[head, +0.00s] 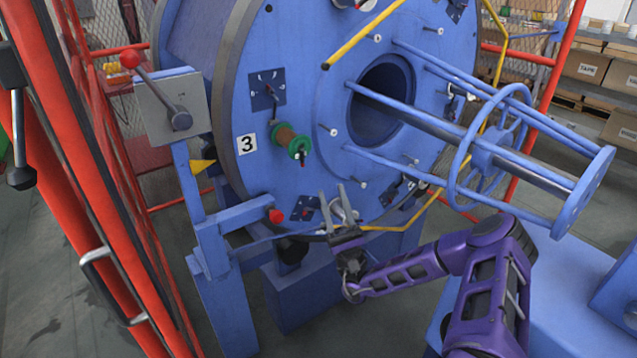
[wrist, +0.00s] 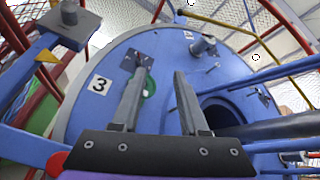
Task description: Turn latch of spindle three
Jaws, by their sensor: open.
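A white label with a black 3 (head: 247,144) is on the blue drum face (head: 225,110); it also shows in the wrist view (wrist: 99,84). Right of it, a spool with green flanges and a brown core (head: 287,138) sits on a spindle with a small dark red end piece. Above it is a dark plate with white marks and a small knob (head: 267,89), seen also in the wrist view (wrist: 136,61). My gripper (head: 334,198) is open and empty, below and right of the spool. In the wrist view its left finger partly hides the green spool (wrist: 149,87).
A blue frame with a grey box and red-knobbed lever (head: 168,102) stands left of the drum. A yellow bar (head: 365,32) crosses in front at the top. Blue rods and a ring (head: 480,150) project on the right. Red posts (head: 85,180) stand at the left.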

